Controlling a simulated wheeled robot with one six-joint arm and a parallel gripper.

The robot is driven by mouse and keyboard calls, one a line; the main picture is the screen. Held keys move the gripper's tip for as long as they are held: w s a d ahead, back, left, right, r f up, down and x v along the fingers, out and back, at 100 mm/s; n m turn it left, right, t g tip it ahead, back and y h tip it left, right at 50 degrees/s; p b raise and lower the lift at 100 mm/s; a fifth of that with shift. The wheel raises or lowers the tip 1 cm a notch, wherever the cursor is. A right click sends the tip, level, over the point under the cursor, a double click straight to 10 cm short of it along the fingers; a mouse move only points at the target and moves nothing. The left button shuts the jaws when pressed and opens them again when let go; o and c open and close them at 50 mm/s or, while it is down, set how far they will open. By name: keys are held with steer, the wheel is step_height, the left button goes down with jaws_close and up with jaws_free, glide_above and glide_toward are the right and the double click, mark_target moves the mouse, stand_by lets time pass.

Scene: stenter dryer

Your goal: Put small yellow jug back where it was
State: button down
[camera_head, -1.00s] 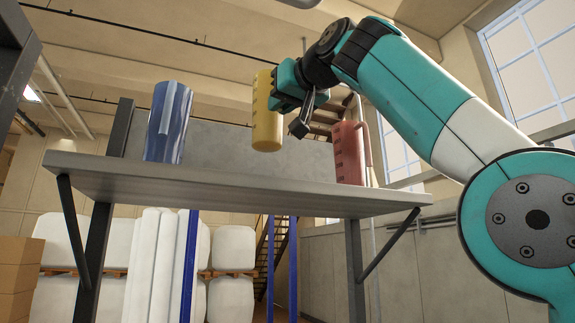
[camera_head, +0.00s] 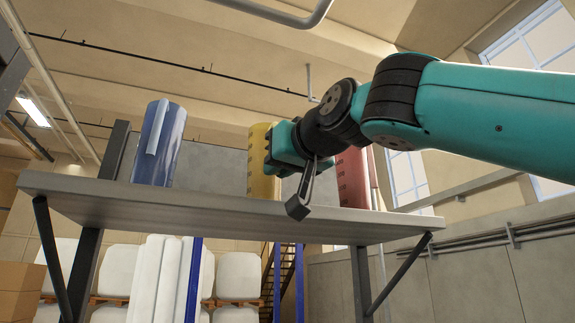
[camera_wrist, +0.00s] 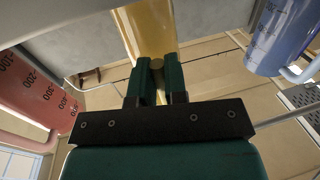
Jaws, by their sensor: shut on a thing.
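The small yellow jug (camera_head: 260,165) is upright over the grey shelf (camera_head: 180,205), between the blue jug and the red jug. My gripper (camera_head: 280,150) is shut on it from the right in the head view. In the wrist view, my gripper's fingers (camera_wrist: 157,78) close around a part of the yellow jug (camera_wrist: 148,25), probably its handle. The jug's bottom is at or just behind the shelf's front edge, so I cannot tell whether it touches the shelf.
A blue jug (camera_head: 159,145) stands on the shelf to the left; it also shows in the wrist view (camera_wrist: 285,35). A red jug (camera_head: 352,180), partly behind my arm, stands to the right; it also shows in the wrist view (camera_wrist: 35,95). Bare shelf lies between blue and yellow.

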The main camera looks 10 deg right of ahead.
steer(key=shift+f+b, duration=0.25)
steer(key=shift+b, duration=0.05)
steer(key=c, duration=1.1)
jaws_free()
steer(key=shift+r, duration=0.1)
steer(key=shift+c, duration=0.2)
steer(key=shift+r+p, duration=0.1)
steer(key=shift+p, duration=0.3)
steer(key=b+v, duration=0.4)
steer(key=v, duration=1.3)
steer(key=shift+s, duration=0.25)
steer(key=shift+a, duration=0.15)
